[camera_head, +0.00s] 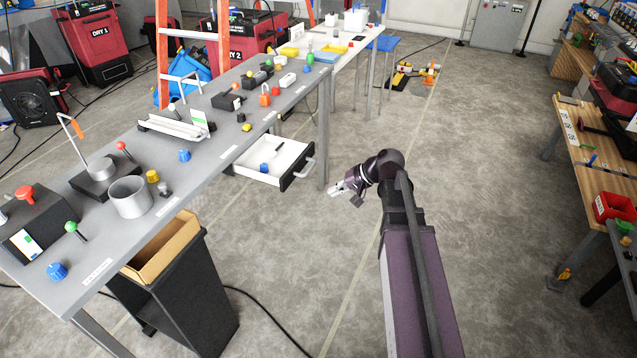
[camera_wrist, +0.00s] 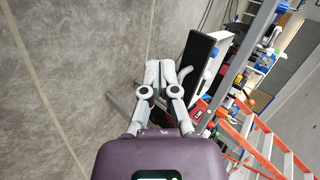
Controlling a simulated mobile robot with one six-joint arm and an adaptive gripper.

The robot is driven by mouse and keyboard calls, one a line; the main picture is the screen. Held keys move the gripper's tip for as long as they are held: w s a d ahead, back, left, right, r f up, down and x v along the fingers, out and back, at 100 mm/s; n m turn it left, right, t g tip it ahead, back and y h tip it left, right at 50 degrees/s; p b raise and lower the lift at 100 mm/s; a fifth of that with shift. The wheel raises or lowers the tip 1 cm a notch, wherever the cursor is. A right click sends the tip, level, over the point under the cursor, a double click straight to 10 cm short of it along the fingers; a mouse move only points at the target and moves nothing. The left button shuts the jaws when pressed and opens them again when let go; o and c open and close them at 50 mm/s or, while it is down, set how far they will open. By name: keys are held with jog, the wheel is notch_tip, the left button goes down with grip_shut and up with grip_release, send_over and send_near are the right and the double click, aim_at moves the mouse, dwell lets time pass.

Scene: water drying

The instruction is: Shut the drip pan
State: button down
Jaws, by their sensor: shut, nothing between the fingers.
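The drip pan (camera_head: 263,169), as I take it, is a white drawer-like tray with a black front (camera_head: 297,170) and a grey handle (camera_head: 305,174). It is pulled out from under the long grey table, with a small dark item lying inside. In the wrist view its black front (camera_wrist: 198,58) shows just right of my fingers. My gripper (camera_head: 335,192) is shut and empty, out in front of the pan to the right of its handle and apart from it in the head view. The closed fingertips also show in the wrist view (camera_wrist: 160,70).
The grey table (camera_head: 225,130) carries knobs, levers and a metal cup (camera_head: 130,197). A table leg (camera_head: 323,140) stands close beside the pan's front. A black bin (camera_head: 185,290) stands nearer left. A wooden bench (camera_head: 595,160) is far right; the floor between is clear.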

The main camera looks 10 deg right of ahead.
jog(key=w+d+f+m+t+y+b, duration=0.1)
jog(key=w+d+m+t+y+b, duration=0.2)
jog(key=w+d+b, duration=0.4)
jog(key=shift+w+d+t+y+b, duration=0.3)
jog(key=shift+d+t+y+b, duration=0.25)
jog(key=shift+d+t, duration=0.6)
jog(key=shift+a+f, duration=0.1)
jog(key=shift+f, duration=0.05)
jog(key=b+x, duration=0.3)
jog(key=x, duration=1.1)
jog(key=shift+f, duration=0.1)
jog(key=shift+w, duration=0.15)
